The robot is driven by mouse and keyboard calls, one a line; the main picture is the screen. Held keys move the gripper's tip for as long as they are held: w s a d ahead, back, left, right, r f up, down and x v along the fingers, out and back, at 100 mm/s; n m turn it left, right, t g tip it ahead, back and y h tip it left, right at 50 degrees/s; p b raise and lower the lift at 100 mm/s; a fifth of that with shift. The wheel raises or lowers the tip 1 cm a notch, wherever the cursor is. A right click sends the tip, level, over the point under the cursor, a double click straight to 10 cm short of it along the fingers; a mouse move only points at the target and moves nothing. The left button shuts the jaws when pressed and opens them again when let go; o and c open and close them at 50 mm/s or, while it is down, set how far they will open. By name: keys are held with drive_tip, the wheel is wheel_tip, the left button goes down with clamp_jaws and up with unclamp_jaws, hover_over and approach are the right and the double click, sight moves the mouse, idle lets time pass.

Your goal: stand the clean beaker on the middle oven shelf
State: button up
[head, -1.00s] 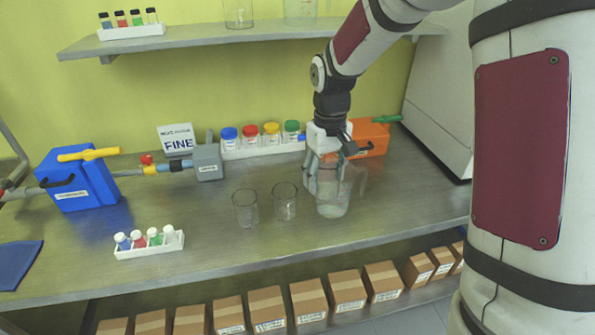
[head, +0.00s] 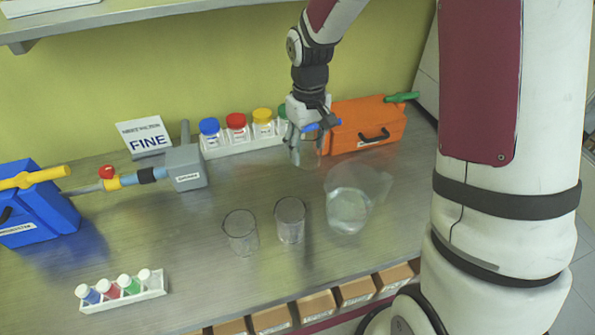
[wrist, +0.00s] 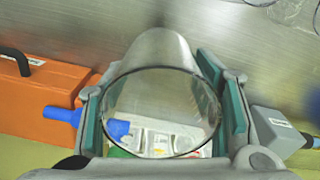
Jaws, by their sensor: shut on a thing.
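My gripper (head: 308,148) is shut on a clear glass beaker (head: 311,157), in front of the jar rack and left of the orange case. In the wrist view the same beaker (wrist: 165,90) lies between the green finger pads, its round rim facing the camera. It looks clear and empty, with the jars showing through it. Whether its base touches the bench is hard to tell. Two more glass beakers, one left (head: 240,235) and one right (head: 290,222), stand on the bench, beside a larger glass vessel (head: 350,205). No oven or oven shelf can be made out.
The orange case (head: 362,125) stands close to my gripper, with a blue handle-like part (head: 318,127) beside the fingers. A jar rack (head: 215,152), a grey box (head: 186,168), a blue device (head: 40,220) and a vial rack (head: 135,300) stand on the bench.

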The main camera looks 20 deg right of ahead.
drive_tip(key=shift+w+f, duration=0.2)
drive_tip(key=shift+f, duration=0.25)
wheel_tip(320, 180, down, 10)
drive_tip(key=shift+p, duration=0.55)
drive_tip(key=shift+f, duration=0.1)
drive_tip(key=o, duration=1.2)
